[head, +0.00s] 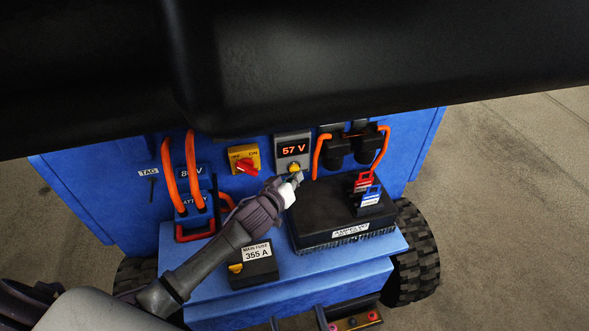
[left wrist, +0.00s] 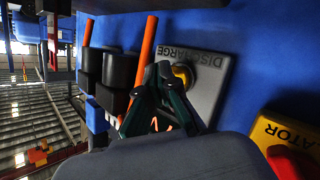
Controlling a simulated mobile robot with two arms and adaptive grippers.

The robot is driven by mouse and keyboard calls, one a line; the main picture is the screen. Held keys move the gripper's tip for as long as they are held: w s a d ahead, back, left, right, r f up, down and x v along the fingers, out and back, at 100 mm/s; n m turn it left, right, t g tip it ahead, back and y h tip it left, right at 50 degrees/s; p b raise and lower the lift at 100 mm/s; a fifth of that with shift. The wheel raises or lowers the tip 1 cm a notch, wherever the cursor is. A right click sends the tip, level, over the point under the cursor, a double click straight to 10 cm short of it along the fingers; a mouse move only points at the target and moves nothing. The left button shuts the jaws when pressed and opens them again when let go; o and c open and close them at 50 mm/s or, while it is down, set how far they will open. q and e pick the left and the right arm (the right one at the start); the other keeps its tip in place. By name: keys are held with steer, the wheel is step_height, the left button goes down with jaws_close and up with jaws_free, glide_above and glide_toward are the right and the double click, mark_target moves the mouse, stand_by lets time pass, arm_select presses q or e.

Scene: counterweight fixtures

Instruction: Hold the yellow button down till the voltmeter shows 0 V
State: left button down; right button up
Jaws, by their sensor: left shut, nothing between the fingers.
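The voltmeter (head: 293,149) is a grey box on the blue panel, and its red digits read 57 V. The yellow button (head: 293,167) is just below the digits. In the left wrist view the yellow button (left wrist: 183,76) sits on a grey plate marked DISCHARGE (left wrist: 208,90). My left gripper (head: 297,177) is shut and empty, with its tips right at the button. In the left wrist view its dark fingertips (left wrist: 165,70) overlap the button's edge and hide part of it. I cannot tell whether they press it. My right gripper is not in view.
A yellow switch with a red knob (head: 245,160) is left of the voltmeter. Orange cables and black connectors (head: 338,150) are to the right. A black box (head: 343,222) with red and blue plugs and a 355 A fuse box (head: 255,264) sit on the blue ledge below.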

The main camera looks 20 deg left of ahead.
arm_select(q)
steer(key=shift+w+a, duration=0.4)
steer(key=shift+w, duration=0.2)
stand_by(1.8)
stand_by(2.8)
steer(key=shift+s+d+p, duration=0.4)
steer(key=shift+s+d, duration=0.15)
steer(key=shift+s, duration=0.3)
steer(key=shift+s+d, duration=0.25)
steer(key=shift+s, duration=0.05)
steer(key=shift+s+d+p, duration=0.4)
steer(key=shift+s+d, duration=0.2)
steer(key=shift+s, duration=0.3)
steer(key=shift+s+d+p, duration=0.4)
steer(key=shift+s+d, duration=0.15)
steer(key=shift+s, duration=0.35)
